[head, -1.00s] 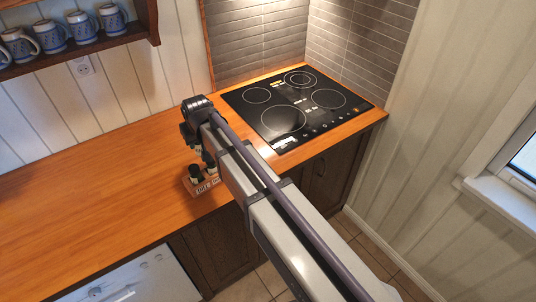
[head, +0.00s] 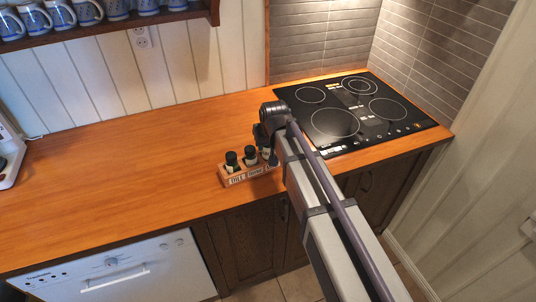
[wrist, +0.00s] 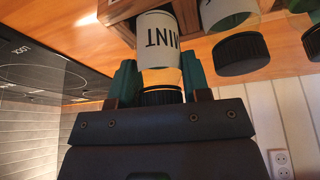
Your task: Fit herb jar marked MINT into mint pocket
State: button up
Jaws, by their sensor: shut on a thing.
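The herb jar (wrist: 158,40) has a white label reading MINT, upside down in the wrist view, and a black cap. My gripper (wrist: 160,80) is shut on it near the cap, with a green finger on each side. The wooden rack (head: 237,181) stands near the counter's front edge, with a DILL label and others partly hidden by my arm. In the wrist view its wood (wrist: 118,9) lies at the jar's far end. I cannot tell whether that end is inside the mint pocket, which is hidden.
Other black-capped jars (head: 231,160) stand in the rack beside the held one; their caps (wrist: 242,54) are close to my gripper in the wrist view. The cooktop (head: 355,115) is to the right. The counter (head: 120,160) is bare to the left.

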aim_at(268, 150)
jog(key=shift+f+b, duration=0.5)
jog(key=shift+f, duration=0.85)
jog(key=shift+s+d+f+b, duration=0.1)
jog(key=shift+s+f+b, duration=0.15)
jog(key=shift+b, duration=0.2)
jog(key=o, duration=0.8)
jog(key=shift+o, duration=0.9)
jog(key=w+p+v, duration=0.1)
jog(key=p+v, duration=1.1)
jog(key=v, duration=0.1)
jog(key=shift+r+p, duration=0.2)
jog(key=shift+p, duration=0.1)
jog(key=shift+f, duration=0.2)
jog(key=s+d+f+m+g+b, duration=0.1)
jog(key=s+d+f+g+b, duration=0.1)
jog(key=s+d, duration=0.6)
jog(key=s+d+f+m+g+h+b, duration=0.1)
jog(key=s+d+f+m+g+b, duration=0.1)
jog(key=s+d, duration=0.7)
jog(key=shift+s+d+f, duration=0.2)
jog(key=shift+d+f, duration=0.15)
jog(key=shift+f, duration=0.1)
